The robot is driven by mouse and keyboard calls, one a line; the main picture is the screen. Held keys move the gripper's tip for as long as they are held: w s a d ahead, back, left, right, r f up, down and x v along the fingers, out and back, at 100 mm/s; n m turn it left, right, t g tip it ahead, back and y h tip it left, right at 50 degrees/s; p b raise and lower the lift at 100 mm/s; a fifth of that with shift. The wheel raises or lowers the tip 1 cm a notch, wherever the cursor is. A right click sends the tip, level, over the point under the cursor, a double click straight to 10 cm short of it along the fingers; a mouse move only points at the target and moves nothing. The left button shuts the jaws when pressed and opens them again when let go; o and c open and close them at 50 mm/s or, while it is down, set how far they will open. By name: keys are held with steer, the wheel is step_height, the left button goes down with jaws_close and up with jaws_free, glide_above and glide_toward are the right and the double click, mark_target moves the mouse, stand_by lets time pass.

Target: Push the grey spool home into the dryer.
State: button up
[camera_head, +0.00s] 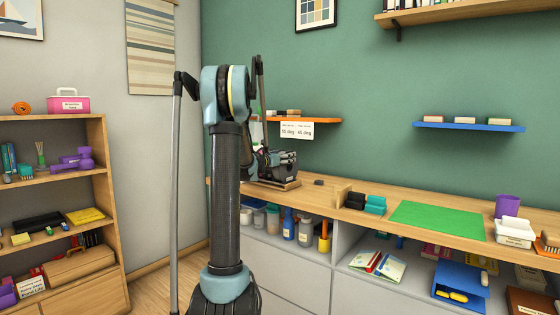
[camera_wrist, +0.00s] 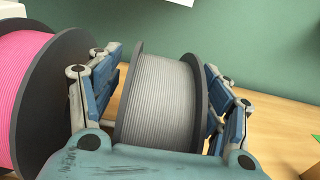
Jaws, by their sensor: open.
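The grey spool (camera_wrist: 163,100), with dark flanges, fills the middle of the wrist view. My gripper (camera_wrist: 162,62) is open, with one blue finger on each side of the spool; I cannot tell whether either finger touches it. In the head view my gripper (camera_head: 279,157) is at the far left end of the wooden counter, partly behind my arm. The grey spool cannot be made out there. A pink spool (camera_wrist: 30,95) with dark flanges stands left of the gripper in the wrist view. I cannot make out the dryer clearly in either view.
An orange shelf (camera_head: 325,120) with a temperature card (camera_head: 297,131) hangs above the counter (camera_head: 325,196). A green mat (camera_head: 437,218) lies further right, near a purple cup (camera_head: 507,206). A blue shelf (camera_head: 470,126) is on the wall. A bookcase (camera_head: 100,160) stands at left.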

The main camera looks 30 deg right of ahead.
steer(key=c, duration=1.5)
steer(key=shift+r, duration=0.1)
steer(key=shift+r, duration=3.65)
